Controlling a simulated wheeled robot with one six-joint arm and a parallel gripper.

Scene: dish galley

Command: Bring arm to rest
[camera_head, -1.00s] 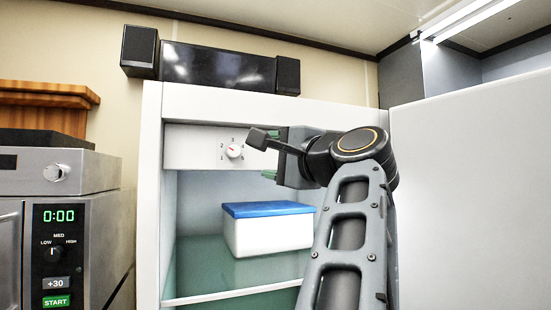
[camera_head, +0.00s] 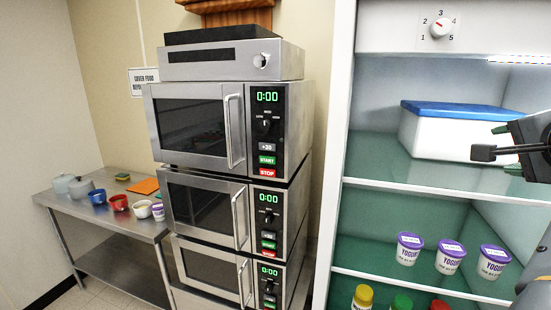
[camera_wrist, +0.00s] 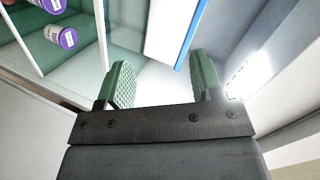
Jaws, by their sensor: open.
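My gripper (camera_wrist: 161,83) shows in the wrist view with its two green pads spread apart and nothing between them. In the head view only part of my gripper (camera_head: 506,150) shows at the right edge, in front of the open fridge (camera_head: 347,130). The rest of my arm is mostly out of the head view. A white box with a blue lid (camera_head: 455,135) stands on the fridge's upper shelf, beside my gripper in the picture. The blue lid's edge also shows in the wrist view (camera_wrist: 186,38).
Several yogurt tubs (camera_head: 449,257) stand on the shelf below, with jars (camera_head: 362,297) lower down. Stacked microwaves (camera_head: 232,125) stand left of the fridge, their doors shut. A steel table (camera_head: 110,222) at the far left holds cups, a bowl and a kettle-like pot.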

